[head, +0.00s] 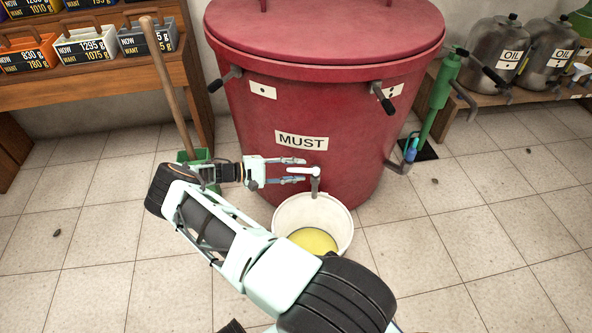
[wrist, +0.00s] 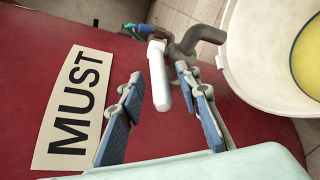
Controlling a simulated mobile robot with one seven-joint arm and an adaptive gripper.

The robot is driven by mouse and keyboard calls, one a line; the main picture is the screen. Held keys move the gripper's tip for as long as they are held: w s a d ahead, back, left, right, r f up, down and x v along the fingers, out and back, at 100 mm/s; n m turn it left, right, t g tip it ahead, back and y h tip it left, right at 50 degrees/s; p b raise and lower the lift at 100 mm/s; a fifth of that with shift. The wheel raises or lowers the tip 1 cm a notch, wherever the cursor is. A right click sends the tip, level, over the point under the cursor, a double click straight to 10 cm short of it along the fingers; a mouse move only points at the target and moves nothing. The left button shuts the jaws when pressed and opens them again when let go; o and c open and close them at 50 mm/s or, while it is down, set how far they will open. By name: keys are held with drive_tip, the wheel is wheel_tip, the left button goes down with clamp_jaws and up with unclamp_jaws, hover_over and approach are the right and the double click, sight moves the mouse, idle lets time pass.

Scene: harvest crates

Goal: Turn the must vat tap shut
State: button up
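The red must vat (head: 255,120) stands against the wall with a white MUST label (head: 301,140). Its tap has a white lever handle (head: 300,171) and a grey bent spout (head: 316,187) low on the front. In the wrist view the handle (wrist: 158,78) points towards me and the spout (wrist: 193,42) curves to the right. My gripper (head: 305,171) is open, its fingers (wrist: 158,88) on either side of the handle, with visible gaps. A white bucket (head: 343,217) under the spout holds yellow liquid (head: 313,240). I cannot tell whether liquid is flowing.
A green pump (head: 440,90) with a pipe stands right of the vat. Oil cans (head: 497,55) sit on a low shelf at right. The tiled floor in front is mostly clear.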

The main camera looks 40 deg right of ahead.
drive_tip(key=v, duration=1.2)
drive_tip(key=shift+r, duration=0.1)
